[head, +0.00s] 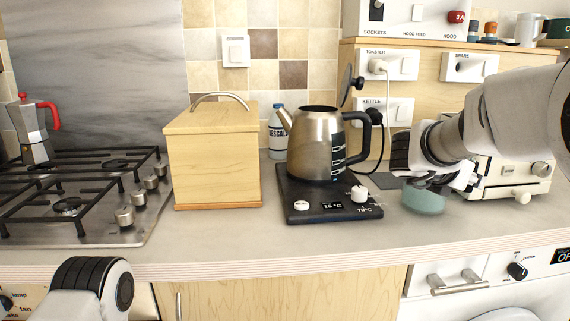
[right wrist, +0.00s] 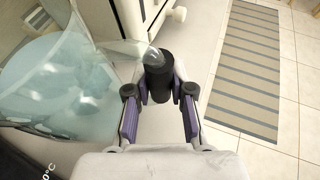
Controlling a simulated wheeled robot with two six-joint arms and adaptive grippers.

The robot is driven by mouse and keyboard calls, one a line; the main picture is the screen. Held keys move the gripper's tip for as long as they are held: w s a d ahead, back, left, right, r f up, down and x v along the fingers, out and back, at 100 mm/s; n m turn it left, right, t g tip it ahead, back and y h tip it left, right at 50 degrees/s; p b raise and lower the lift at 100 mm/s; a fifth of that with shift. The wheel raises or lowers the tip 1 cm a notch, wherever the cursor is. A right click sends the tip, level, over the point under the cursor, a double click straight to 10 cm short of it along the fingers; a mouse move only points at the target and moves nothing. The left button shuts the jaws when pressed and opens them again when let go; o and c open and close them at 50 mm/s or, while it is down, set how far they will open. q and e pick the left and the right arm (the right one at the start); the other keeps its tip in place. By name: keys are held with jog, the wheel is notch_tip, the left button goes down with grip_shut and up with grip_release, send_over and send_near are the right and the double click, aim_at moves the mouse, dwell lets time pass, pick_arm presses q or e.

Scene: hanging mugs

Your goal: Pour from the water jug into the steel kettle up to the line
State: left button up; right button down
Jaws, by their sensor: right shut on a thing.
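The steel kettle (head: 312,150) stands upright on its black base (head: 325,210), its lid (head: 347,84) raised and its black handle to the right. A dark strip with level marks (head: 338,155) runs down its side. The water jug (head: 423,199), pale blue and see-through, is right of the kettle base, partly hidden by my right arm. It fills the left of the right wrist view (right wrist: 60,85). My right gripper (right wrist: 160,92) is shut on the jug's dark handle. I cannot tell whether the jug touches the counter. My left gripper is out of view.
A wooden bread box (head: 213,155) and a white bottle (head: 278,135) stand left of the kettle. A gas hob (head: 80,190) with a moka pot (head: 30,130) is further left. A cream toaster (head: 510,178) stands behind my right arm. The front counter strip is clear.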

jog(key=v, duration=0.4)
jog(key=shift+s+a+r+p, duration=0.1)
jog(key=shift+s+r+p, duration=0.05)
jog(key=shift+r+p, duration=0.15)
jog(key=shift+f, duration=0.1)
